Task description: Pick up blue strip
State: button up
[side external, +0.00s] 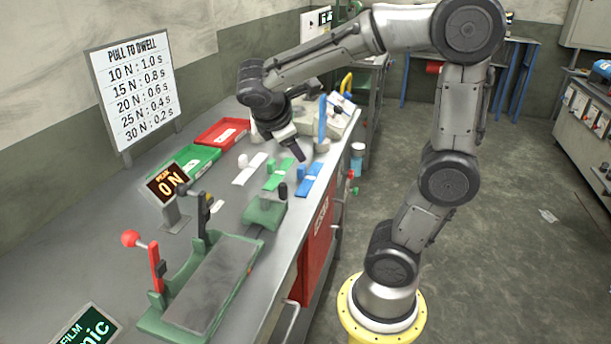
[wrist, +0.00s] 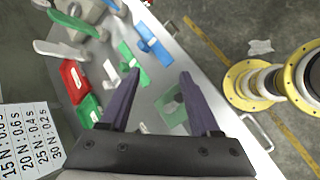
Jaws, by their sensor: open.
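The blue strip (side external: 310,180) lies flat on the bench near its front edge, with a raised blue block on it. It also shows in the wrist view (wrist: 153,45), beyond my fingertips. A green strip (side external: 277,176) and a white strip (side external: 249,170) lie to its left. My gripper (side external: 300,156) is above the bench, over the area of the strips, apart from the blue strip. In the wrist view my gripper (wrist: 161,78) has its two purple fingers spread wide with nothing held between them.
A green block fixture (side external: 264,213) with a dark knob stands near the strips. Red (side external: 222,133) and green (side external: 192,160) trays are at the back. A green-framed press (side external: 208,285) with a red-ball lever and a 0 N display (side external: 167,184) stand at the left.

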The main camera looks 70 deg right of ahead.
jog(key=w+d+f+n+g+h, duration=0.3)
jog(key=w+d+f, duration=0.1)
jog(key=w+d, duration=0.3)
jog(key=n+g+h, duration=0.1)
jog(key=n+g, duration=0.1)
jog(key=n, duration=0.1)
send_near(309, 172)
jog(key=d, duration=0.1)
jog(key=s+d, duration=0.1)
jog(key=d, duration=0.1)
jog(key=shift+s+d+r, duration=0.15)
jog(key=shift+r, duration=0.2)
jog(key=shift+x, duration=3.15)
grip_shut()
